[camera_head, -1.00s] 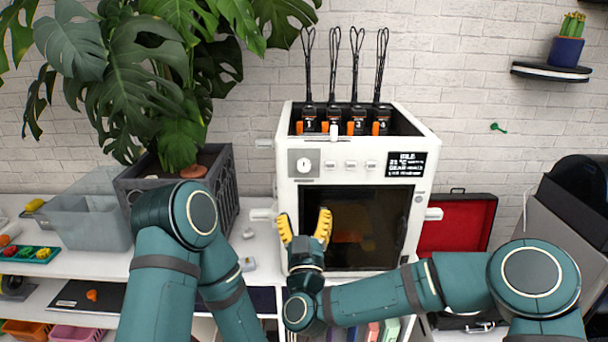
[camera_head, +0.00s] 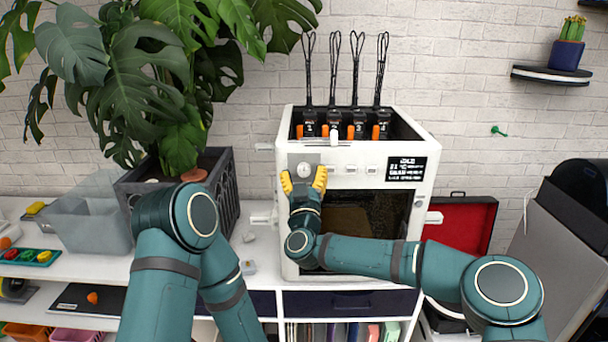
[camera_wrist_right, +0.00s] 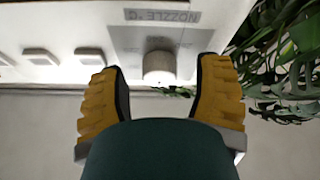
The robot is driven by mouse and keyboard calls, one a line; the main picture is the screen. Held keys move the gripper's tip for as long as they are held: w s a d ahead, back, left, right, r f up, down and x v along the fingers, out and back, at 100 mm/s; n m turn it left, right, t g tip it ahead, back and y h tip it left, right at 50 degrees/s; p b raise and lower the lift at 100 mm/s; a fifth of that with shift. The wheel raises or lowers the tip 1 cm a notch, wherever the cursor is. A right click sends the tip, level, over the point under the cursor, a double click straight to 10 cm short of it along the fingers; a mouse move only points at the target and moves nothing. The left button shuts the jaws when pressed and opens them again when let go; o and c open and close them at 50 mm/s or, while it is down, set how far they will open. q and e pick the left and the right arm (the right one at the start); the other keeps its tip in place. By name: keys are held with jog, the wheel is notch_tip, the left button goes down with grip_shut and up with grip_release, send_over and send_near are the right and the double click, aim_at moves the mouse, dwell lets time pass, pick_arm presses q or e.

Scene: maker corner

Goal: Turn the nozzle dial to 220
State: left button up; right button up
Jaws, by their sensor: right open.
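The nozzle dial (camera_head: 304,170) is a round pale knob on a grey plate at the upper left of the white printer's (camera_head: 428,150) front. In the right wrist view the knob (camera_wrist_right: 159,68) shows under an upside-down "NOZZLE °C" label (camera_wrist_right: 162,17). My right gripper (camera_head: 304,180) is open, its yellow fingers just below and to either side of the dial. In the right wrist view the fingers (camera_wrist_right: 158,90) stand apart, with a gap between each and the knob. My left arm is in the head view, but its gripper is not seen.
A small display (camera_head: 407,169) is at the printer's upper right; its text is too small to read surely. Several buttons (camera_head: 350,170) sit right of the dial. A potted plant (camera_head: 180,190) stands left, and an open red case (camera_head: 460,225) right.

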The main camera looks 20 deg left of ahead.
jog(key=shift+w, duration=0.1)
jog(key=shift+c, duration=0.2)
grip_shut()
